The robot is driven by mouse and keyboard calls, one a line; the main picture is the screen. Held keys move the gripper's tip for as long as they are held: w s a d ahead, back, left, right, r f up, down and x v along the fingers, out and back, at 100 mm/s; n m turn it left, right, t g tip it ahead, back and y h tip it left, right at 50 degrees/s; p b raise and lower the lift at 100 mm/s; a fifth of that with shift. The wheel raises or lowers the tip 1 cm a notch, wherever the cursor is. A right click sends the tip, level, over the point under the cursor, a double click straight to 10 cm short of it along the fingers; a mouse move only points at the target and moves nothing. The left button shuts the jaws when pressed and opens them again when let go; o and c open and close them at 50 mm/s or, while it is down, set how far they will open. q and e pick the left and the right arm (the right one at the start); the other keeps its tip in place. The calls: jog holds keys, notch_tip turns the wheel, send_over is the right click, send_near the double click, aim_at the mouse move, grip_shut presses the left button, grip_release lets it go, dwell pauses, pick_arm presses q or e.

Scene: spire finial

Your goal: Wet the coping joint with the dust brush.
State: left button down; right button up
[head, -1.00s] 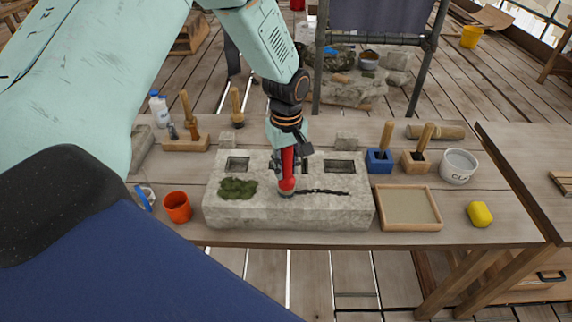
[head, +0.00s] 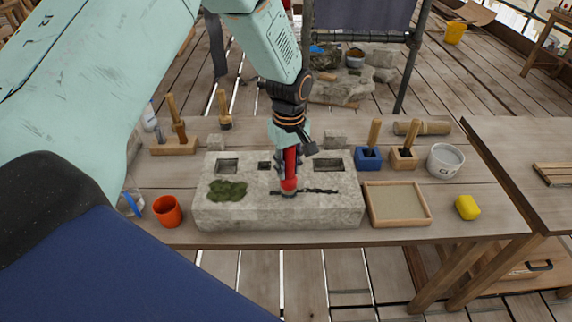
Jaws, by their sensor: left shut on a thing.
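My left gripper (head: 290,160) comes down from above and is shut on the dust brush (head: 290,172), which has a red handle. The brush is upright, its lower end at the coping joint (head: 318,191), a dark jagged line on the top of the pale stone block (head: 240,215). The brush tip seems to touch the stone at the left part of the joint, and it hides that part. The bristles are hard to make out. My right gripper is not in view.
Green moss (head: 227,191) lies on the block's left part, with square sockets behind. An orange cup (head: 167,211) stands left of the block. A sand tray (head: 398,204), a yellow sponge (head: 468,207) and a white bucket (head: 445,160) are at the right.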

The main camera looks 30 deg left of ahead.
pick_arm(q)
jog(key=shift+w+d, duration=0.4)
jog(key=shift+d, duration=0.2)
jog(key=shift+w+d, duration=0.35)
jog(key=shift+d, duration=0.25)
jog(key=shift+w+d+f, duration=0.1)
jog(key=shift+w+d, duration=0.25)
jog(key=shift+d, duration=0.35)
jog(key=shift+w+d+f, duration=0.1)
jog(key=shift+w+d, duration=0.25)
jog(key=shift+d, duration=0.3)
jog(key=shift+w+d, duration=0.3)
jog(key=shift+d, duration=0.25)
jog(key=shift+w+d+r, duration=0.15)
jog(key=shift+w+d, duration=0.4)
jog(key=shift+d, duration=0.15)
jog(key=shift+w+d, duration=0.4)
jog(key=shift+d, duration=0.25)
jog(key=shift+w+d, duration=0.4)
jog(key=shift+d, duration=0.2)
